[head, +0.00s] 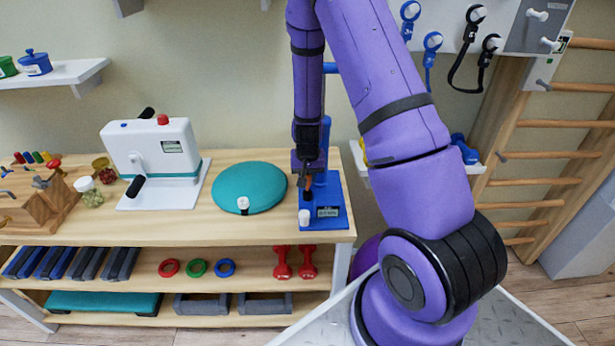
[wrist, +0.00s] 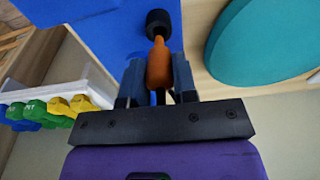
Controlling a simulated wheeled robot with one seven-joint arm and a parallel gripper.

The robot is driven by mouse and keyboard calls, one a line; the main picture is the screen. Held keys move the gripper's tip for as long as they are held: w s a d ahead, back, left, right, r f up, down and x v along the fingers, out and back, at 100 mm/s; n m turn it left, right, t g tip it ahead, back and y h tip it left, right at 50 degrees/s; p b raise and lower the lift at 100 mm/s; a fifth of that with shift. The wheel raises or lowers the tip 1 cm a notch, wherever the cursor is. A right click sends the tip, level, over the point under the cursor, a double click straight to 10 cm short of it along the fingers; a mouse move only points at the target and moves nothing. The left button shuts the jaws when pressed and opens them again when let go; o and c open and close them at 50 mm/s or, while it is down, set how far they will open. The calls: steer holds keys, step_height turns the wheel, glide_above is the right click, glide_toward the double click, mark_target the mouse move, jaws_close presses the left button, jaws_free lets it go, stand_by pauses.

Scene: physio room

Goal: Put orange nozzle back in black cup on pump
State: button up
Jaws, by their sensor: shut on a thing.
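The blue pump (head: 334,190) stands at the right end of the wooden table, with a white knob at its front edge. My gripper (head: 308,170) is over the pump's base, pointing down. In the wrist view my gripper (wrist: 158,78) is shut on the orange nozzle (wrist: 160,62), one finger on each side. The nozzle's narrow end points at the black cup (wrist: 158,22) and appears close to its rim; I cannot tell whether it touches or is inside. The nozzle shows only as a small orange patch in the head view (head: 308,184), where I cannot make out the cup.
A teal cushion (head: 249,187) lies left of the pump, with a white machine (head: 155,150) beyond it. Red dumbbells (head: 294,262) sit on the shelf below. A rack of coloured dumbbells (wrist: 50,105) shows in the wrist view. The table's right edge is close to the pump.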

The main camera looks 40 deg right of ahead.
steer(key=shift+f, duration=1.4)
stand_by(1.1)
steer(key=o, duration=1)
steer(key=shift+o, duration=0.2)
steer(key=shift+r, duration=3.5)
